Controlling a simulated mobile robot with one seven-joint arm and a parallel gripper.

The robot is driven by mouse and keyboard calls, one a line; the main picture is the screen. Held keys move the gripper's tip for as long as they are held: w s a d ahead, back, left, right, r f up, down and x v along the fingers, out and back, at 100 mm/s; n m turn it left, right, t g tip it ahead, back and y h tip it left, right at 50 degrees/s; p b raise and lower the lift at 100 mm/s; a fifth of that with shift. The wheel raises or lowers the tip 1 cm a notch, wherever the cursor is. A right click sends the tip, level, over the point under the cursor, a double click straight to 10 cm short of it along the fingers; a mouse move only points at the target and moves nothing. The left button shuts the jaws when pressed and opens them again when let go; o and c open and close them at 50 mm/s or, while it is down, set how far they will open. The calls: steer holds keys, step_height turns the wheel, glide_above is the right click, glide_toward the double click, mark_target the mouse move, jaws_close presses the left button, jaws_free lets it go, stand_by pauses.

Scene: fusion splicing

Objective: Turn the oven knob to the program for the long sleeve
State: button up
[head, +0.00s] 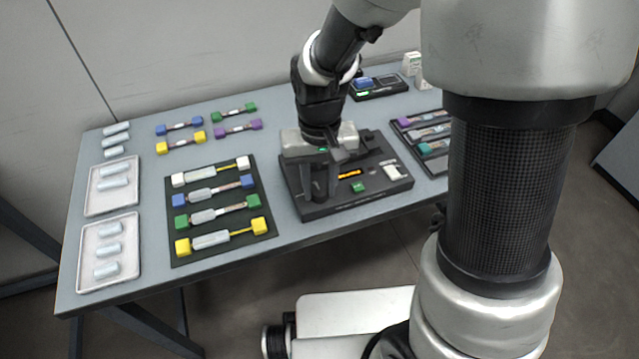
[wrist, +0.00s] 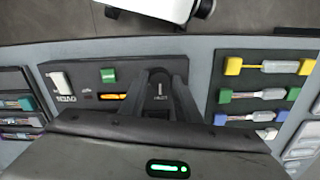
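The oven (head: 345,206) is a dark box on the table, with an orange glowing slot (wrist: 112,96) that also shows in the head view. My gripper (head: 322,188) points down over its left end in the head view. In the wrist view my gripper (wrist: 163,78) has its two fingers apart, one on each side of the dark knob (wrist: 160,84). A short white mark shows on the knob between the fingers, with small lettering too blurred to read. Whether the fingers touch the knob cannot be told.
A green button (wrist: 108,75) and a white part (wrist: 60,82) sit on the box. A dark mat (head: 222,248) with several colored-end fiber pieces lies left of it. White trays (head: 84,285) hold light sleeves. A dark rack (head: 440,168) stands to the right.

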mark_target(320, 191)
steer(key=shift+o, duration=1.2)
step_height(320, 191, up, 18)
steer(key=p, duration=0.4)
steer(key=shift+f, duration=0.25)
steer(key=s+d+r+m+t+p, duration=0.1)
steer(key=s+d+r+t, duration=0.6)
steer(key=s+d, duration=0.4)
step_height(320, 191, up, 16)
steer(key=g+p, duration=0.1)
steer(key=p, duration=1.3)
steer(key=shift+w+a+f, duration=0.15)
steer(key=shift+a+f, duration=0.05)
steer(key=shift+f, duration=0.05)
